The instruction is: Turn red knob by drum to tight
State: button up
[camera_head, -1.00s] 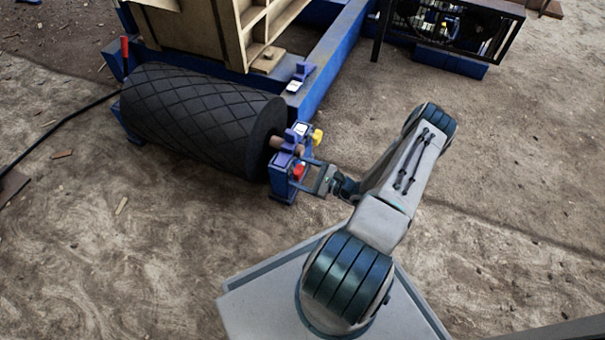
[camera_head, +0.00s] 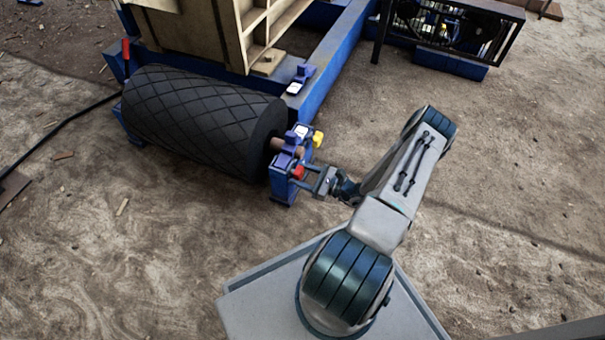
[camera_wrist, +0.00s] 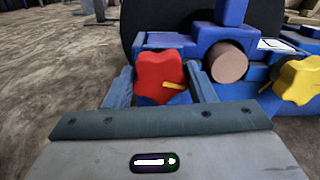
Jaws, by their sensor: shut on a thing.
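The red knob (camera_wrist: 155,80) is star-shaped with a yellow pointer mark that points right in the wrist view. It sits on the blue bracket at the near end of the black drum (camera_head: 200,115). It also shows as a small red spot in the head view (camera_head: 298,172). My gripper (camera_wrist: 160,88) has one finger on each side of the red knob and is shut on it. The gripper (camera_head: 308,178) reaches the bracket from the right in the head view. The finger tips are partly hidden by the knob and bracket.
A yellow star-shaped knob (camera_wrist: 298,82) is close on the right of the red one, beside the round brown shaft end (camera_wrist: 229,62). The blue bracket (camera_head: 283,185) and blue frame beam (camera_head: 335,60) stand around. Open dirt ground lies to the right and front.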

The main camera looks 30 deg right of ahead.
jog(key=m, duration=0.5)
jog(key=shift+d+m+p, duration=0.1)
jog(key=shift+m+p, duration=0.2)
jog(key=shift+p, duration=0.05)
jog(key=m, duration=1)
jog(key=shift+m, duration=0.4)
jog(key=m, duration=0.4)
jog(key=shift+f+m, duration=0.1)
jog(key=shift+m, duration=0.3)
jog(key=shift+d, duration=0.1)
jog(key=o, duration=1)
jog(key=p+v, duration=0.3)
jog(key=v, duration=1)
jog(key=shift+s+d+p, duration=0.15)
jog(key=shift+s+p, duration=0.15)
jog(key=shift+p, duration=0.05)
